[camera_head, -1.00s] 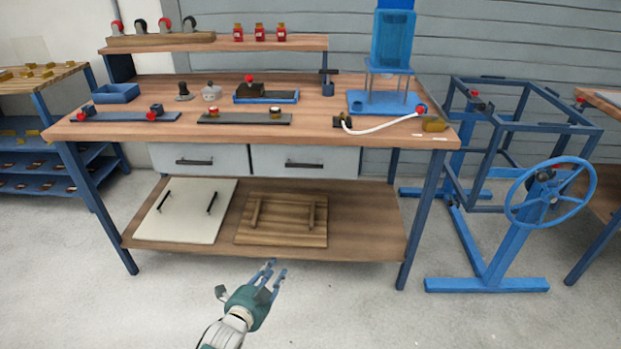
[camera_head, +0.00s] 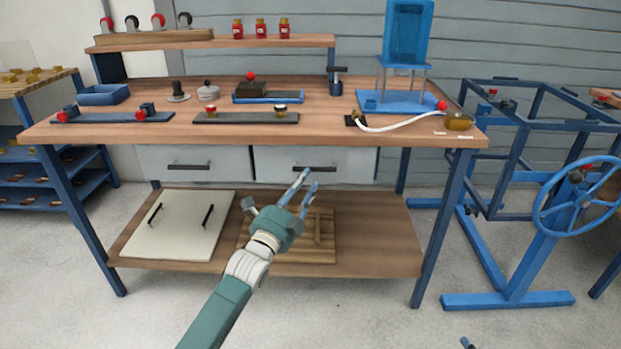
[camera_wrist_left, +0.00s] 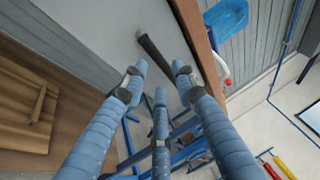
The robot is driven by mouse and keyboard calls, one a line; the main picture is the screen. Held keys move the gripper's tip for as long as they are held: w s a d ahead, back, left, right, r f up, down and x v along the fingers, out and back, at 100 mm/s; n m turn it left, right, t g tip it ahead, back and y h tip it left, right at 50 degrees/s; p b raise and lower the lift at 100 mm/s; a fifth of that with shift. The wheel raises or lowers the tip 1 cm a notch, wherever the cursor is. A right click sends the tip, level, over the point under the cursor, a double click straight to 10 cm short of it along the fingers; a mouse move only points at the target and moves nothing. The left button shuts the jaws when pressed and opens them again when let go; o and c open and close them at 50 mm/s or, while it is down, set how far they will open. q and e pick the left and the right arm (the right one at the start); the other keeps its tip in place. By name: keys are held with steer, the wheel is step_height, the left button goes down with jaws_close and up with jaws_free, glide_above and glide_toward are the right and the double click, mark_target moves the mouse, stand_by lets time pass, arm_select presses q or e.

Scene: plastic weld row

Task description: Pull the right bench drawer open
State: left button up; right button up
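The right bench drawer (camera_head: 345,163) is a pale grey front under the bench top, flush with the left drawer, so it looks closed. Its dark bar handle (camera_head: 314,169) is partly behind my fingertips. My left gripper (camera_head: 303,186) is in front of and just below that handle, fingers spread and empty. In the left wrist view the handle (camera_wrist_left: 155,53) lies ahead of the fingertips of my left gripper (camera_wrist_left: 158,82), apart from them. A small teal tip at the bottom edge (camera_head: 467,343) may be my right gripper; its fingers cannot be made out.
The left drawer (camera_head: 190,163) is beside it. The lower shelf (camera_head: 375,235) below holds a white panel (camera_head: 175,226) and a wooden panel (camera_head: 322,250). The bench top (camera_head: 325,120) overhangs the drawers. A blue frame with a handwheel (camera_head: 578,195) stands at right.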

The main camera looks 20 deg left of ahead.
mark_target(310, 175)
arm_select(q)
steer(key=x, duration=0.4)
steer(key=shift+w+b, duration=0.1)
steer(key=shift+b, duration=0.3)
arm_select(e)
step_height(310, 175, up, 6)
steer(key=w+a+t+y, duration=0.1)
steer(key=w+t, duration=0.1)
steer(key=t, duration=0.1)
steer(key=shift+w+a, duration=0.25)
steer(key=shift+w, duration=0.1)
steer(key=shift+f, duration=0.1)
arm_select(q)
jaws_close()
